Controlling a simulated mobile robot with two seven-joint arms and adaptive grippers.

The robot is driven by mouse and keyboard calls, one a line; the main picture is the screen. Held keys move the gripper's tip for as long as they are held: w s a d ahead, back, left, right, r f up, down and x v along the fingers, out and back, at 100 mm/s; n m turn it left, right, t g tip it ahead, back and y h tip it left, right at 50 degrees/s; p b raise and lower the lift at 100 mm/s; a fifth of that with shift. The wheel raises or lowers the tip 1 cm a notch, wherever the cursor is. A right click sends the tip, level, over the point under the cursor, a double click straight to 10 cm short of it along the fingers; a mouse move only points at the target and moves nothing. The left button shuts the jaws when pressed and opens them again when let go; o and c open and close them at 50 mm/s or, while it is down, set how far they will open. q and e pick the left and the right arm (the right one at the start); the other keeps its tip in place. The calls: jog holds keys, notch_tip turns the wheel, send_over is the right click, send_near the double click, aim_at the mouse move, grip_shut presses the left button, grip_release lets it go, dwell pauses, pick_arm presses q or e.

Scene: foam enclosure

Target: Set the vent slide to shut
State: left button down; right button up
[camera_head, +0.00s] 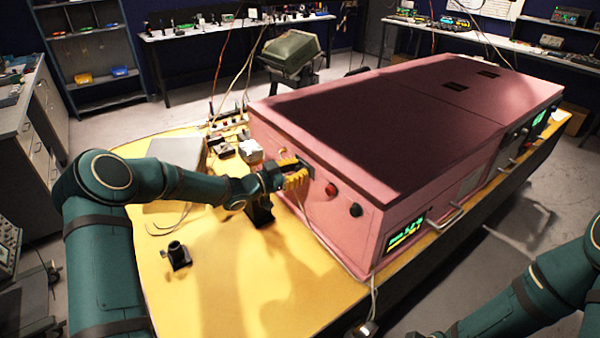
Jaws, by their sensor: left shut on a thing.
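The pink foam enclosure (350,235) stands on a yellow table. My left gripper (299,173), with yellow fingers, is at the enclosure's left end face, beside a dark part of that face. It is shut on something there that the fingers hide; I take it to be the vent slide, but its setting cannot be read. A red knob (331,190) and a black knob (355,210) sit on the same face to the right of the gripper. My right arm (545,290) shows at the lower right; its gripper is out of view.
The yellow table (230,290) has bare room at its front left. A small black post holder (178,255) stands there, and another black mount (260,212) is under my left gripper. A grey box (178,158) and small parts lie behind my arm.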

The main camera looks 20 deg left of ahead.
pick_arm(q)
jog(key=shift+w+a, duration=0.7)
jog(key=shift+a, duration=0.3)
jog(key=c, duration=0.8)
grip_release()
jog(key=shift+w+a, duration=0.1)
jog(key=shift+r, duration=0.1)
notch_tip(320, 180, up, 10)
jog(key=shift+f, duration=0.1)
